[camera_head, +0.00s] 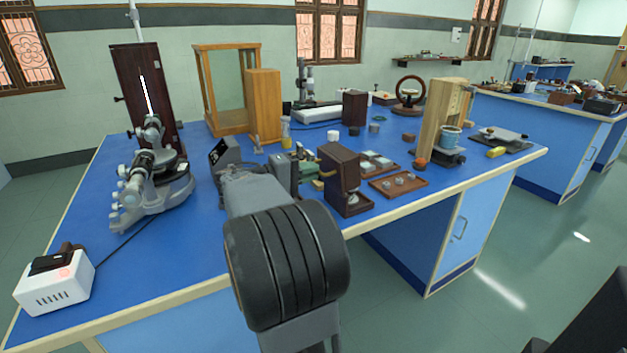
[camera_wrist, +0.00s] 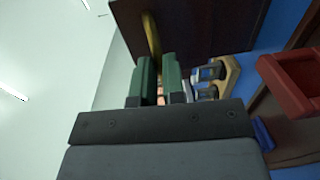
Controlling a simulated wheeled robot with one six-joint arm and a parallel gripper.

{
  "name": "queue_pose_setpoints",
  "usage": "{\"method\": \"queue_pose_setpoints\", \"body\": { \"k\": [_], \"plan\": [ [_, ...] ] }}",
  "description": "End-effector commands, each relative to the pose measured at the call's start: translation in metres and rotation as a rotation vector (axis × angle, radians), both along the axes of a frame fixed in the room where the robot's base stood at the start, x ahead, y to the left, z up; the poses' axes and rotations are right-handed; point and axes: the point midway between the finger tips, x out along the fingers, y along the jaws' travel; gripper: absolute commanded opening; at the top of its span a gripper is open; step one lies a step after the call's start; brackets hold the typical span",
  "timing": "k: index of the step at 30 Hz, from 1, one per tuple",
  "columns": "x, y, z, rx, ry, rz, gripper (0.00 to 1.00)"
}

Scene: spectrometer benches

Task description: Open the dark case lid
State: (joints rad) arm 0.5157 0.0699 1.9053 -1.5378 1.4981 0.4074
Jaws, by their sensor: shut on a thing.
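The dark case (camera_head: 340,165) is a dark brown wooden box on the blue bench, right of my gripper in the head view. Small metal parts show at its lower front. In the wrist view a dark brown panel (camera_wrist: 205,25) of it fills the upper middle. A curved brass-coloured handle (camera_wrist: 152,38) stands at this panel's edge. My gripper (camera_wrist: 158,75) has two green fingers, shut on the brass handle, close to the panel. In the head view my own arm covers part of the gripper, and the grip is hidden. How far the lid stands open is hard to tell.
A brown tray (camera_head: 412,184) with small pieces lies right of the case. A wooden stand (camera_head: 440,115) with a blue cup is farther right. A red open box (camera_wrist: 285,75) shows at the wrist view's right.

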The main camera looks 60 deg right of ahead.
Motion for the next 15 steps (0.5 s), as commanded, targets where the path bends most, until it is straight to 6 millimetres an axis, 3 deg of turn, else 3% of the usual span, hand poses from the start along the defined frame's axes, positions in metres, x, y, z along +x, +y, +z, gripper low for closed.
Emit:
{"method": "queue_pose_setpoints", "body": {
  "k": [15],
  "plan": [
    [0.0028, 0.0053, -0.0108, 0.013, -0.002, -0.001, 0.0]
  ]
}}
